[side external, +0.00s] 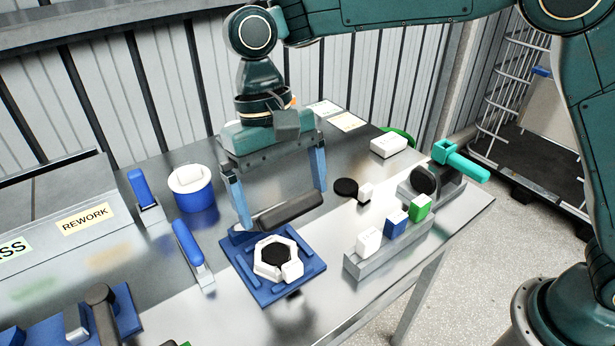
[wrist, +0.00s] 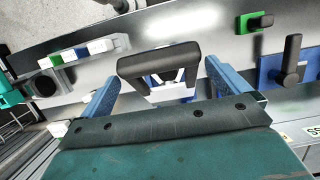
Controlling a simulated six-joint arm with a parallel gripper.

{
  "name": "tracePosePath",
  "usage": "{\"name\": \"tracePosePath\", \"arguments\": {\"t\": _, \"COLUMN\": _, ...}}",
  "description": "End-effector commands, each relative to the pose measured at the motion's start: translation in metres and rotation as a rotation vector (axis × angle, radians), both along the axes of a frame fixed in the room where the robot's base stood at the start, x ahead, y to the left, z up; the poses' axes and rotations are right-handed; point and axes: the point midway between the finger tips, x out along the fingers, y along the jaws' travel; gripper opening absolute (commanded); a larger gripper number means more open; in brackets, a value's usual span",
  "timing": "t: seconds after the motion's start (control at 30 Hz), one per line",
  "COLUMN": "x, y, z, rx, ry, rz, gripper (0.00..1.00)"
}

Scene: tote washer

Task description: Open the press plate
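The blue press fixture (side external: 308,272) sits on the metal table in the side view, below my gripper. A white hexagonal part with a black centre (side external: 276,256) lies in it. A dark padded bar (side external: 288,212) stands above the back of the fixture; in the wrist view it shows as a dark handle (wrist: 158,60) with two legs. My gripper (side external: 282,206) is open, its blue fingers wide apart at the two ends of the bar. Whether the fingers touch it cannot be told. The bar's link to the fixture is mostly hidden.
A grey rack (side external: 385,246) with white, blue and green blocks stands to the right. A blue round container (side external: 194,194) and blue-handled clamps (side external: 188,243) stand to the left. Another blue fixture with a dark lever (side external: 102,308) is at lower left.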

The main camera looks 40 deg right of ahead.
Motion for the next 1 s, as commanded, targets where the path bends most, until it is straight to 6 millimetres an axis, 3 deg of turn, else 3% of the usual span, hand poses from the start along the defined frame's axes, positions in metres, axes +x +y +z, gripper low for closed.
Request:
{"name": "tracePosePath", "arguments": {"t": 0.6, "x": -0.011, "y": 0.001, "z": -0.007, "rx": -0.001, "ry": 0.001, "rz": 0.005, "gripper": 1.0}}
{"name": "tracePosePath", "arguments": {"t": 1.0, "x": -0.038, "y": 0.0, "z": -0.035, "rx": -0.003, "ry": 0.003, "rz": 0.006, "gripper": 1.0}}
